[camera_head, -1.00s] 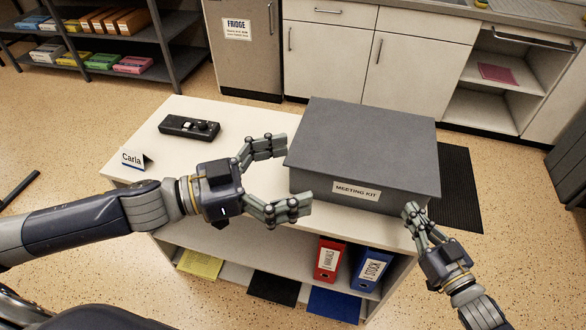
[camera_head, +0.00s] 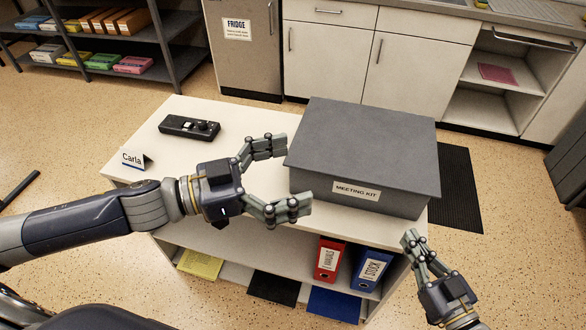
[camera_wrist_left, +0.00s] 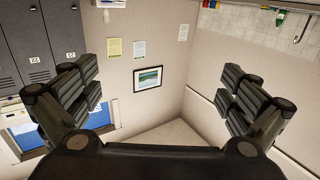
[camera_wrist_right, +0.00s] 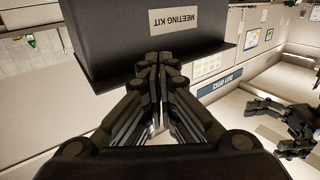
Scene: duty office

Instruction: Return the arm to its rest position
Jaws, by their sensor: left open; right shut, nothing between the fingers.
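My left gripper (camera_head: 278,178) is open and empty in the head view, above the left part of the table and beside the grey box's left side. In the left wrist view its fingers (camera_wrist_left: 160,100) are spread wide with nothing between them. My right gripper (camera_head: 408,238) is shut and empty, just off the table's right front corner, below and right of the box in the picture. In the right wrist view its closed fingers (camera_wrist_right: 155,62) point at the box. The grey lidded box (camera_head: 360,150), labelled MEETING KIT, stands closed on the table.
The white table (camera_head: 180,110) also bears a black handheld device (camera_head: 189,127) and a Carla name card (camera_head: 135,158). Red (camera_head: 329,260) and blue (camera_head: 371,268) binders stand on its lower shelf. Open floor lies right of the table, beyond a dark mat (camera_head: 460,190).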

